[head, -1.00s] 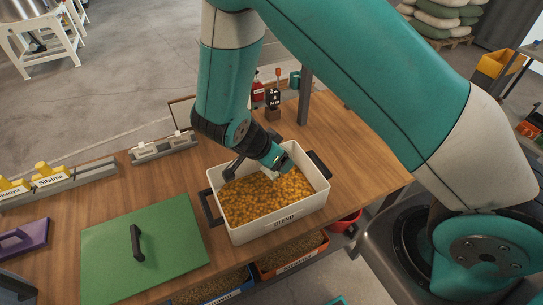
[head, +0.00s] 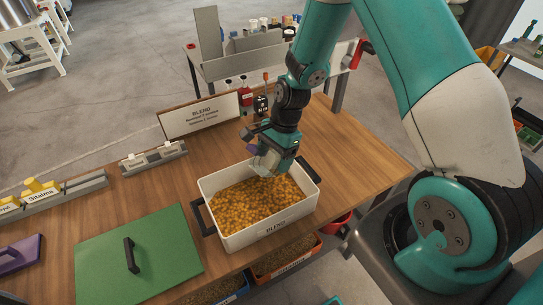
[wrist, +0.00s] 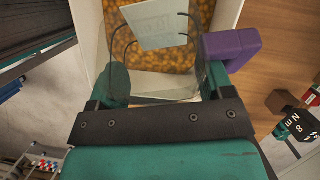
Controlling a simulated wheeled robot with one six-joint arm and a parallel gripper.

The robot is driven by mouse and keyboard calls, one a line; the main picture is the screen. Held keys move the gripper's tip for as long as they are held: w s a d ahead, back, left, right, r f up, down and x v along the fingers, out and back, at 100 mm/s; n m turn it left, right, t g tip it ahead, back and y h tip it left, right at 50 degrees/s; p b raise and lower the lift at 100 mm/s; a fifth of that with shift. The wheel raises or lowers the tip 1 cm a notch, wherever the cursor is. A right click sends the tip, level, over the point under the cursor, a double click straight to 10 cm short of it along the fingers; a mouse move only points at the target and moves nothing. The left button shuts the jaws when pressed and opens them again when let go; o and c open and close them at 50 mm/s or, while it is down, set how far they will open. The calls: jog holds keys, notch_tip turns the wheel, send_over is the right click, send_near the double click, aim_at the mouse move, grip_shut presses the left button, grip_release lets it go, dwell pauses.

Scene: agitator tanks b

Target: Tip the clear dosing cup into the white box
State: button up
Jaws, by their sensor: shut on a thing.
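The clear dosing cup (head: 264,161) is held in my gripper (head: 271,155), above the back part of the white box (head: 243,239). The cup has a purple block (head: 252,150) on one side. In the wrist view the clear cup (wrist: 155,75) sits between the two fingers of my gripper (wrist: 165,80), with a pale label and the purple block (wrist: 231,46) at right. Orange-yellow pellets show beyond the cup's clear wall. Whether the cup holds anything, and its exact tilt, I cannot tell. The white box is open, labelled BLEND, and full of pellets (head: 255,208).
A green lid (head: 140,255) with a black handle lies left of the box. Grey racks (head: 152,156) run along the back left. The wooden table right of the box is clear.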

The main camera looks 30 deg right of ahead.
aim_at(266, 171)
jog(key=shift+y, duration=0.6)
jog(key=y, duration=0.1)
jog(key=f+g+y, duration=0.1)
jog(key=y, duration=0.1)
jog(key=shift+a+g+y, duration=0.15)
jog(key=shift+g+y, duration=0.15)
jog(key=shift+y, duration=0.2)
jog(key=f+y+b, duration=0.1)
jog(key=y, duration=0.1)
jog(key=a+g+y+b, duration=0.1)
jog(key=b, duration=0.1)
jog(key=shift+s+f+y, duration=0.2)
jog(key=shift+f+y, duration=0.2)
jog(key=shift+a+y, duration=0.1)
jog(key=shift+y, duration=0.2)
jog(key=shift+a+r, duration=0.1)
jog(key=shift+r, duration=0.15)
